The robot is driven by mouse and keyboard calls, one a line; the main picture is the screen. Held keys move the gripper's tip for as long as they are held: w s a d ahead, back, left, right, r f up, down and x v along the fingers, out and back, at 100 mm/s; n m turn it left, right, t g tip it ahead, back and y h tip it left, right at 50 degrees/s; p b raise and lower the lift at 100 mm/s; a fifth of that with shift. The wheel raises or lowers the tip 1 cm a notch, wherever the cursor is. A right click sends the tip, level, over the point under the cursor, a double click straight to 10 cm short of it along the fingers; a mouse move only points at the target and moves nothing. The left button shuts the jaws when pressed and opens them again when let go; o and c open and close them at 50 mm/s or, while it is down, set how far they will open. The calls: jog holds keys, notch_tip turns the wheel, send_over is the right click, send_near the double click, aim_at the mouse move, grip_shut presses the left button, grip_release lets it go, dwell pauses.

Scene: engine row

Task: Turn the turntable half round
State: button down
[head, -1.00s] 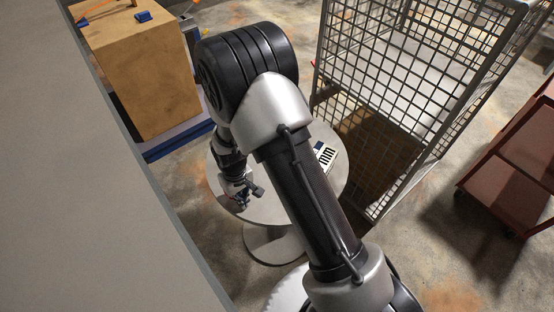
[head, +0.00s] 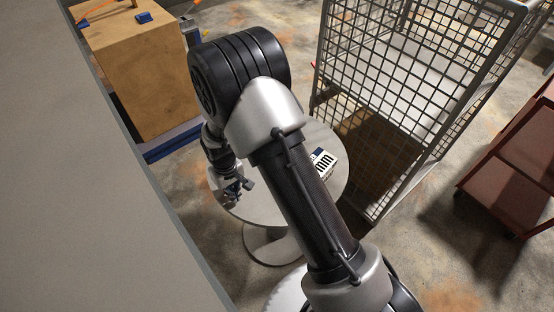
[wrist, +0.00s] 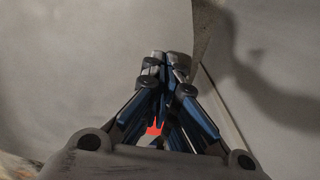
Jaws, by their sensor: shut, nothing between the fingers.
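The turntable (head: 285,212) is a round pale grey top on a pedestal, in the middle of the head view, partly hidden by my arm. A white block with dark stripes and a blue part (head: 322,166) sits on its right side, half covered by my arm. My gripper (head: 246,188) is at the left rim of the top. In the wrist view my gripper (wrist: 165,62) is shut and empty, its fingertips together over a pale grey surface. Whether the fingers touch the turntable cannot be told. A small red patch (wrist: 155,128) shows between the finger links.
A wire mesh cage (head: 400,100) stands close to the right of the turntable. A wooden crate (head: 140,75) on a blue base is at the upper left. A large grey surface (head: 80,190) fills the left. A red cart (head: 510,170) is at the far right.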

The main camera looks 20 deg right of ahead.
notch_tip(320, 180, up, 8)
jog(key=p, duration=0.5)
jog(key=shift+f, duration=0.1)
jog(key=s+d+r+m+t, duration=0.1)
jog(key=s+d+r, duration=0.1)
jog(key=r, duration=0.6)
jog(key=s+d+r+t, duration=0.1)
jog(key=s+d+r, duration=0.2)
jog(key=r, duration=0.5)
jog(key=s+d+r+m, duration=0.1)
jog(key=s+d+r, duration=0.1)
jog(key=r, duration=0.6)
jog(key=s+d+r+m+t, duration=0.1)
jog(key=s+r, duration=0.3)
jog(key=s, duration=0.4)
jog(key=s+d+r+m+t, duration=0.1)
jog(key=s+d+r, duration=0.2)
jog(key=s, duration=0.5)
jog(key=shift+s+d+r+t, duration=0.3)
jog(key=shift+s+d+r, duration=0.1)
jog(key=shift+r, duration=0.35)
jog(key=shift+w, duration=0.1)
